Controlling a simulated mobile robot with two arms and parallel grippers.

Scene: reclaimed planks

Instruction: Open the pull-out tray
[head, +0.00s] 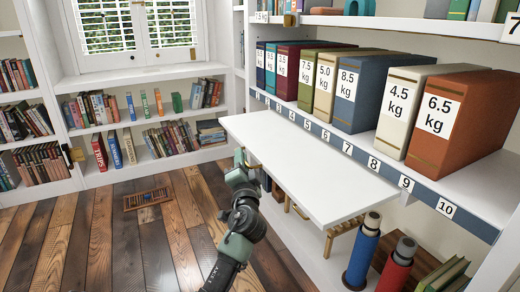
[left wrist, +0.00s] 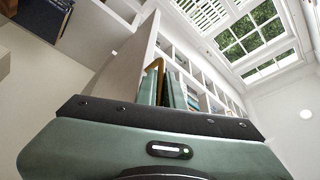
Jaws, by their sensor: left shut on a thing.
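The pull-out tray (head: 300,165) is a flat white board sticking out from below the numbered shelf in the head view. My left gripper (head: 243,162) is at its front edge, toward the far end, and its fingertips are mostly hidden there. In the left wrist view the fingers (left wrist: 167,88) are close around a brass handle (left wrist: 157,66) on a pale panel edge. My right gripper does not show.
Labelled binders (head: 438,115) stand on the shelf above the tray.

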